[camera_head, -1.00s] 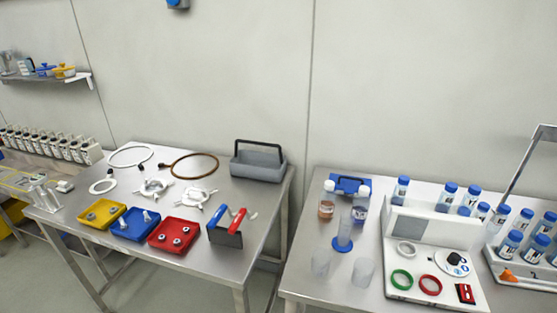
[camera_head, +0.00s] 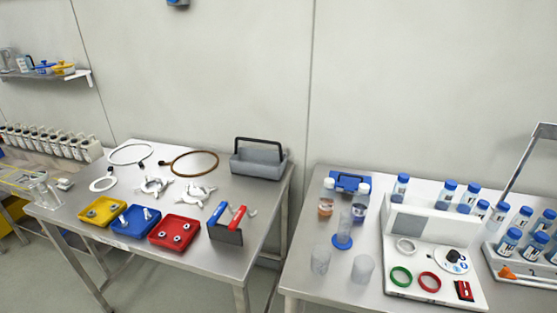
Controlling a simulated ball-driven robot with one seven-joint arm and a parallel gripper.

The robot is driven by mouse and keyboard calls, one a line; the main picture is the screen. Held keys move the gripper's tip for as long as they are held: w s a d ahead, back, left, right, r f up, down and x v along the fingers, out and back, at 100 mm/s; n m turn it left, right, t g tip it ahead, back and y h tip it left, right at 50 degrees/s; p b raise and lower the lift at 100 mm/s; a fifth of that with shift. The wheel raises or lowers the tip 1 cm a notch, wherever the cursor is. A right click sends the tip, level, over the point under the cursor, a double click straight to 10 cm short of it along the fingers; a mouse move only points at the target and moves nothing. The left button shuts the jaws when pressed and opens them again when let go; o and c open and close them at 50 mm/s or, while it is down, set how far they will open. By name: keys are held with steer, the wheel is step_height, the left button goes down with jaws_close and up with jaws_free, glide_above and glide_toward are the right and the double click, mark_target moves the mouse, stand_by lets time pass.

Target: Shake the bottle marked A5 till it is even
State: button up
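Several clear bottles with blue caps and white labels stand on the right table. Two more bottles (camera_head: 446,194) (camera_head: 469,198) stand behind the panel. Others (camera_head: 508,243) stand in a white carrier at the right. The label marks are too small to read, so I cannot tell which bottle is A5. My gripper is not in view.
The right table (camera_head: 310,271) also holds a white panelled unit (camera_head: 432,235) with green and red rings, a blue-based cylinder (camera_head: 342,232), two cups (camera_head: 363,268) and two white-capped jars (camera_head: 325,207). The left table (camera_head: 200,262) holds coloured trays (camera_head: 174,232) and a grey caddy (camera_head: 257,163). A gap separates the tables.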

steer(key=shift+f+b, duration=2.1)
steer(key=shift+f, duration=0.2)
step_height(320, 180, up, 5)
steer(key=p, duration=0.4)
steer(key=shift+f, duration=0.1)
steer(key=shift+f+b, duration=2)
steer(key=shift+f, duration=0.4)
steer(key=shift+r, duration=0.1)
